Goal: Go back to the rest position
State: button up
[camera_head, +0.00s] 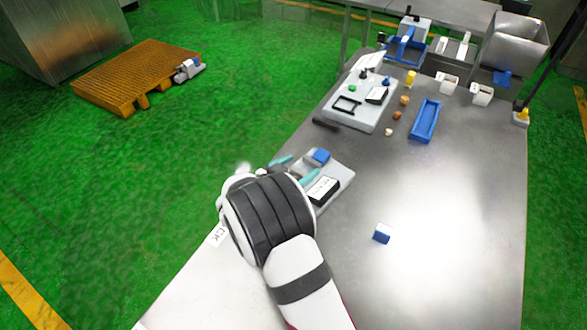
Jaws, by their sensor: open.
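My arm reaches in from the bottom of the view, and its white and dark-grey wrist covers the near left edge of the metal table (450,190). My gripper (295,170) shows only in part beyond the wrist, as two teal fingers spread apart with nothing seen between them. It is over or beside a light grey block-like device (342,172) with a blue piece (320,157) and a black labelled part (323,190). The wrist hides part of that device, and I cannot tell whether the fingers touch it.
A small blue-and-white block (382,234) lies alone on the table. A grey panel (366,118), a blue tray (425,121) and several small brown pieces stand farther back. A metal bin (515,42) is at the back right. An orange pallet (135,72) lies on the green floor.

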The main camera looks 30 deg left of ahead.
jog(key=d+r+g+y, duration=0.4)
jog(key=d+r+y, duration=0.3)
jog(key=r, duration=0.5)
jog(key=s+d+m+g+h, duration=0.2)
jog(key=s+d+g, duration=0.3)
jog(key=s+d, duration=0.7)
jog(key=s+d+m+g+h, duration=0.2)
jog(key=s+d+g, duration=0.2)
jog(key=s+d, duration=0.9)
jog(key=s, duration=0.5)
jog(key=shift+f+g, duration=0.35)
jog(key=shift+g, duration=0.05)
jog(key=shift+o, duration=0.5)
